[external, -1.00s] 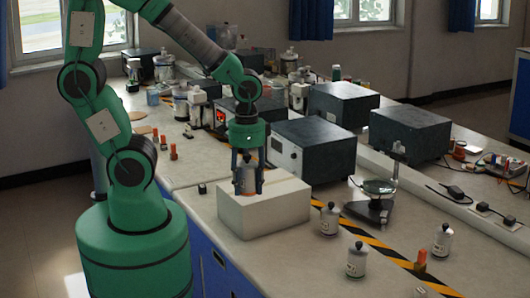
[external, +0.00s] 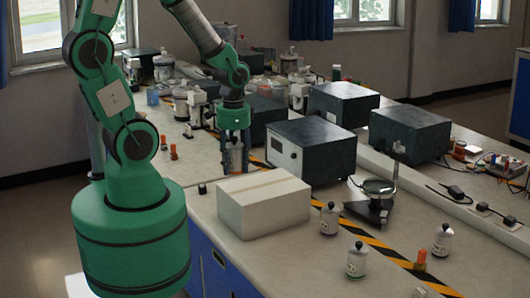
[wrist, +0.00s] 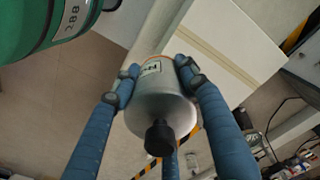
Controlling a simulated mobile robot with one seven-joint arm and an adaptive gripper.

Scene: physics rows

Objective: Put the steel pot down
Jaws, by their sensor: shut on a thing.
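The steel pot (external: 233,160) is a small grey metal canister with a label and a dark knob on its lid. My gripper (external: 235,145) is shut on it from above, with its fingers around the pot's sides. In the external view the pot is upright, behind the white box, low over the bench or on it; I cannot tell whether its base touches. In the wrist view the pot (wrist: 160,112) sits between the blue fingers of my gripper (wrist: 158,85), its black knob toward the camera.
A white box (external: 264,210) stands on the bench (external: 300,262) just in front of the pot. Dark instrument boxes (external: 310,150) stand to the right. Similar canisters (external: 328,218) and a stand with a dish (external: 378,188) are at front right. Small orange-topped items (external: 173,152) are at left.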

